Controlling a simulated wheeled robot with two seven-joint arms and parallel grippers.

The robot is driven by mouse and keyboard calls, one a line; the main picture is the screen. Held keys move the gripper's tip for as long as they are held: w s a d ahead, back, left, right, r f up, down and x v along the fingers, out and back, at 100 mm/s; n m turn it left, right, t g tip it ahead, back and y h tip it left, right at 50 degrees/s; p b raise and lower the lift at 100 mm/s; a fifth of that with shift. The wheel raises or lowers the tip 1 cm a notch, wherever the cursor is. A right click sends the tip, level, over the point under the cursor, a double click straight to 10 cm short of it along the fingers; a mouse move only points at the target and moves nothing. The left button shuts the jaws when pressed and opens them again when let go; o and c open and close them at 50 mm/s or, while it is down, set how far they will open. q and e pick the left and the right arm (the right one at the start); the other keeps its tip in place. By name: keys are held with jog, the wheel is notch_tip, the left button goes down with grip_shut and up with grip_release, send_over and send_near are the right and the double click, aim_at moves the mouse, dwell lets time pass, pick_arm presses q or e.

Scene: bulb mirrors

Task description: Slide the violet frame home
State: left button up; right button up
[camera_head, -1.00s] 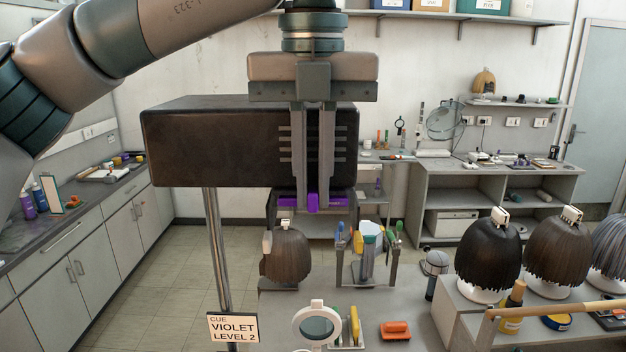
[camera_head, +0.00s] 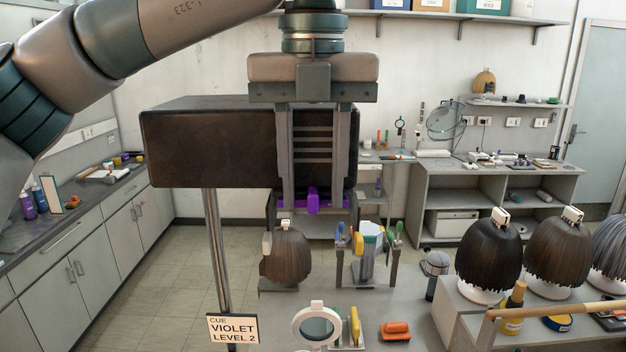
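The violet frame (camera_head: 326,204) shows as a purple strip with an upright tab, low at the right part of a dark box (camera_head: 215,145). Much of it is hidden behind my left gripper, and I cannot tell how deep it sits. My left gripper (camera_head: 313,206) hangs from above in front of the box. Its fingers are spread on either side of the tab, with gaps to it. Slot-like bars show between the fingers. A sign (camera_head: 232,328) reads "CUE VIOLET LEVEL 2". My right gripper is not in view.
A pole (camera_head: 217,255) holds up the box. More wig heads (camera_head: 489,250) stand at right.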

pick_arm(q)
jog(key=shift+r, duration=0.2)
jog(key=shift+s+r+p, duration=0.15)
jog(key=shift+r+p, duration=1.15)
jog(key=shift+r, duration=2)
jog(key=shift+r, duration=0.1)
jog(key=shift+r, duration=0.5)
notch_tip(320, 180, up, 16)
jog(key=shift+s, duration=0.4)
